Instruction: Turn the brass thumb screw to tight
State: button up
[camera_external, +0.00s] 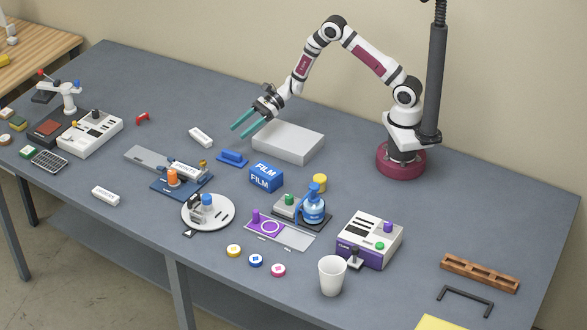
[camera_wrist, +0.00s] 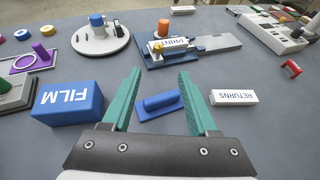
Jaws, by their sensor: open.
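A small brass-coloured piece (camera_external: 203,162), which looks like the thumb screw, sits at the right end of a blue and grey fixture (camera_external: 150,158), behind a white label. It also shows in the wrist view (camera_wrist: 157,46), at the near side of the fixture. An orange knob (camera_external: 172,177) stands on the same fixture. The screw's turn position is too small to tell. My gripper (camera_external: 240,132) is open and empty, raised above the table behind and to the right of the fixture. Its green fingers point toward the fixture in the wrist view (camera_wrist: 159,72).
Below my gripper lie a blue block with a handle (camera_external: 232,157), a white RETURNS block (camera_external: 201,137) and a blue FILM box (camera_external: 266,176). A grey box (camera_external: 288,142) stands beside them. A round white turntable (camera_external: 222,219) is in front of the fixture. The far left-centre tabletop is mostly clear.

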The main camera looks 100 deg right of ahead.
aim_at(206, 161)
jog(key=x, duration=1.4)
jog(key=shift+w+a+r, duration=0.1)
jog(key=shift+a, duration=0.1)
jog(key=shift+c, duration=0.2)
grip_shut()
